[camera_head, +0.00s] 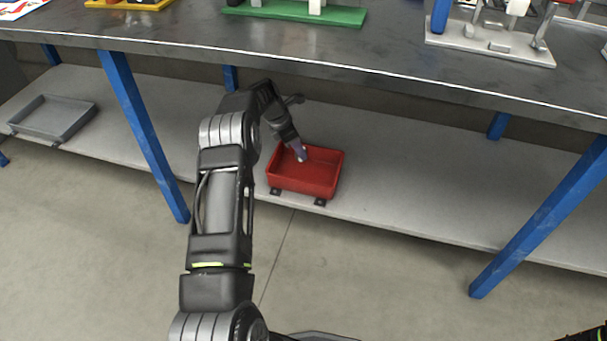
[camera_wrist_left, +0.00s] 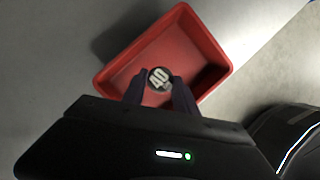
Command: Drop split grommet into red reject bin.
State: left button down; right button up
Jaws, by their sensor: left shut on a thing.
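My left gripper (camera_head: 300,152) reaches under the table and is over the red reject bin (camera_head: 305,188). The bin is an open red tray on the lower shelf, and it also shows in the left wrist view (camera_wrist_left: 189,27). In that view my left gripper (camera_wrist_left: 161,80) is shut on a small round dark grommet (camera_wrist_left: 159,78) with pale markings like "40". A split in it cannot be made out. The grommet appears against the bin's floor, inside its rim; its height above the floor is unclear. My right gripper is out of view.
The bin stands near the front edge of the grey lower shelf (camera_head: 420,190). The dark tabletop (camera_head: 300,40) overhangs it. Blue legs (camera_head: 145,135) stand on both sides. A grey tray (camera_head: 53,118) is at the far left. The shelf right of the bin is clear.

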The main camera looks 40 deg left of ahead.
pick_arm(q)
jog(key=shift+f+b, duration=0.4)
jog(key=shift+f, duration=0.5)
jog(key=c, duration=0.9)
grip_release()
jog(key=p+v, duration=0.3)
jog(key=v, duration=0.4)
jog(key=shift+s+r, duration=0.1)
jog(key=shift+r, duration=0.3)
jog(key=shift+s, duration=0.1)
